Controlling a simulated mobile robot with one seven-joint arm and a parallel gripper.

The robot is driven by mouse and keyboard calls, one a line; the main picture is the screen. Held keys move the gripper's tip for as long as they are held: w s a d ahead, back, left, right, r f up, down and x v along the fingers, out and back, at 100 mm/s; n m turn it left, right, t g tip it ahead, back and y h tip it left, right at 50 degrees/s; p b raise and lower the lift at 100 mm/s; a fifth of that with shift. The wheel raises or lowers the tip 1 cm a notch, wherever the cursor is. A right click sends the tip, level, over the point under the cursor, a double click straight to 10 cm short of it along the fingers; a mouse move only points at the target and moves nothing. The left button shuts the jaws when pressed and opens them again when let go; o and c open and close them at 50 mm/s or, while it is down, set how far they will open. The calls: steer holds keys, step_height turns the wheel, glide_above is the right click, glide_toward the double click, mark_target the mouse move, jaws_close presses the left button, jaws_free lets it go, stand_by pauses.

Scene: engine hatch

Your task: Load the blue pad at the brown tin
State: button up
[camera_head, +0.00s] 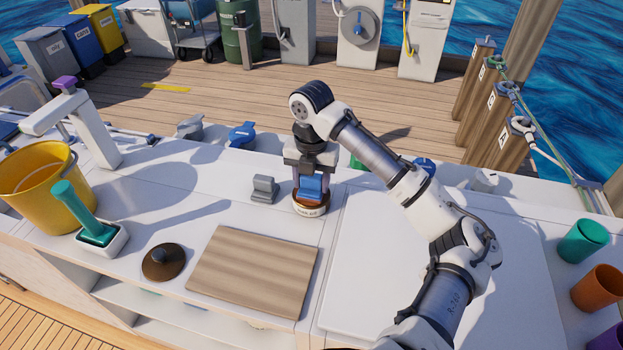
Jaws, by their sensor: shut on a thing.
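The blue pad (311,187) is between the fingers of my gripper (310,178), which is shut on it and points down. The brown tin (311,207) is a low round tin with a pale lettered band on its side, standing on the white counter directly below the pad. The pad's lower edge is at the tin's opening; I cannot tell whether it touches what is inside. The tin's inside is mostly hidden by the pad and gripper.
A grey block-shaped pad (264,189) stands just left of the tin. Coloured cups (583,241) stand at right.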

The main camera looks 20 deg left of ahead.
steer(key=shift+r+p, duration=2.85)
steer(key=shift+r, duration=0.7)
steer(key=shift+f, duration=0.1)
